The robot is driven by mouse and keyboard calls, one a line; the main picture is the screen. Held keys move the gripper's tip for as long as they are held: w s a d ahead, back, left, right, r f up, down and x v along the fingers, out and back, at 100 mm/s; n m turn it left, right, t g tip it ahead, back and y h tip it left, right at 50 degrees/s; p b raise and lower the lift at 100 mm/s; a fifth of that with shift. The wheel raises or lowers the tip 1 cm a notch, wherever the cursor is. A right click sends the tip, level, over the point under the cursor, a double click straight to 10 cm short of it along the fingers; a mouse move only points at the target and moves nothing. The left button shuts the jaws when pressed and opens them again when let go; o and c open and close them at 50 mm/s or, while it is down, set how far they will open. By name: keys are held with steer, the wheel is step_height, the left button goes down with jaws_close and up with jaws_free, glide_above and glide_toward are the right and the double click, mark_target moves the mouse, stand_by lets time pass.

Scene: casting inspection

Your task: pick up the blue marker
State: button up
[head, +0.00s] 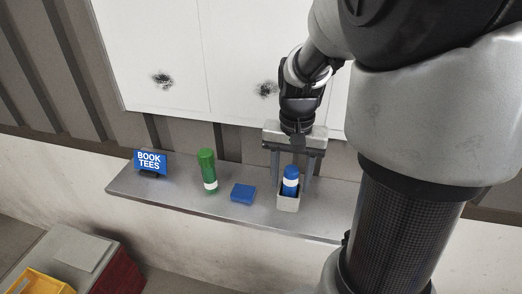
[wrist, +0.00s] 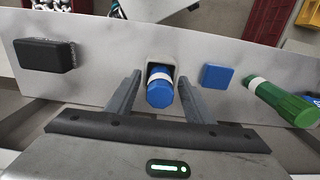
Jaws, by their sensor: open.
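The blue marker (head: 290,181) stands upright in a small grey holder (head: 288,204) on the shelf. It is blue with a white band. The wrist view shows the marker (wrist: 160,88) end-on, in the holder (wrist: 151,62), between my two fingers. My gripper (head: 291,182) is above the shelf and points down, with one finger on each side of the marker. In the wrist view my gripper (wrist: 157,92) is open, with a gap between each finger and the marker. The marker's lower part is hidden inside the holder.
A blue block (head: 243,194) and a green marker (head: 207,170) stand left of the holder on the metal shelf (head: 150,193). A blue "BOOK TEES" sign (head: 150,162) is at the left end. A black box (wrist: 45,55) shows in the wrist view. A whiteboard (head: 215,60) hangs behind.

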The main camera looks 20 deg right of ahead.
steer(key=c, duration=1.1)
steer(key=shift+r, duration=0.1)
steer(key=shift+c, duration=0.2)
step_height(320, 180, up, 10)
steer(key=shift+f+p, duration=0.1)
steer(key=shift+p, duration=0.35)
